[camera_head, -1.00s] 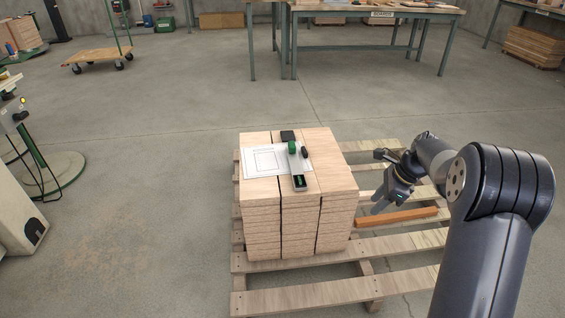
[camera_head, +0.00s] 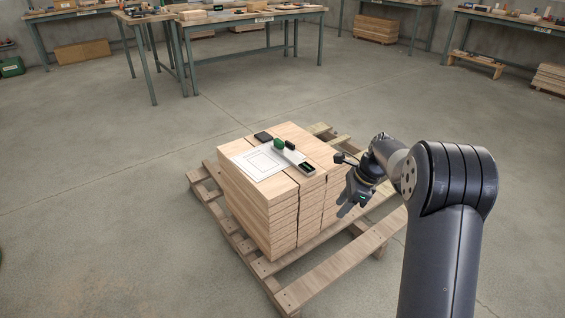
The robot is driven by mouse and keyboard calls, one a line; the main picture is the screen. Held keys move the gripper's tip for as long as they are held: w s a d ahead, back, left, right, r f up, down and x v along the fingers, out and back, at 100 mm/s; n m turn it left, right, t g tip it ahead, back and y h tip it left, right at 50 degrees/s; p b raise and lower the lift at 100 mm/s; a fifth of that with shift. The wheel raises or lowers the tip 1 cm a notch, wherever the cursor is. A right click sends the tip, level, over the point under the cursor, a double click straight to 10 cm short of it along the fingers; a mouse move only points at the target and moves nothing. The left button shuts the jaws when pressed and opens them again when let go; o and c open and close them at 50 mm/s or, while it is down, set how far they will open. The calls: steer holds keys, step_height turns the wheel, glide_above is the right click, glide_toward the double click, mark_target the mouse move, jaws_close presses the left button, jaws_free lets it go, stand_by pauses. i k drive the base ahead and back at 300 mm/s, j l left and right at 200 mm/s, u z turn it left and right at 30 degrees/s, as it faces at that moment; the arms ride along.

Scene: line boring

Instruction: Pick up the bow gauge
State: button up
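What looks like the bow gauge (camera_head: 293,157) lies on top of a stack of boards (camera_head: 262,205). It is a narrow pale bar with a green part and a black knob near its far end and a dark display-like block at its near end. My gripper (camera_head: 347,209) hangs to the right of the stack, lower than its top and apart from the gauge. Its fingers are small and seen from the side, so I cannot tell if they are open or shut.
A printed sheet (camera_head: 262,163) and a small dark block (camera_head: 263,137) lie on the stack by the gauge. The stack stands on a wooden pallet (camera_head: 310,286) whose slats stick out around it. Workbenches (camera_head: 255,23) stand at the back. The floor between is clear.

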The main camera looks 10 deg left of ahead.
mark_target(278, 146)
steer(key=j+z, duration=0.25)
steer(key=j, duration=0.5)
steer(key=j+z, duration=0.25)
steer(key=j, duration=0.5)
steer(key=k+j+z, duration=0.25)
steer(key=j, duration=0.45)
steer(key=i+j+z, duration=0.25)
steer(key=j, duration=0.4)
steer(key=i+j+z, duration=0.1)
steer(key=i+j, duration=0.15)
steer(key=i+j+z, duration=0.1)
steer(key=j, duration=0.35)
steer(key=i+j+z, duration=0.15)
steer(key=j, duration=0.2)
steer(key=i+j+z, duration=0.1)
steer(key=j, duration=0.25)
steer(key=i+j+z, duration=0.1)
steer(key=j, duration=0.3)
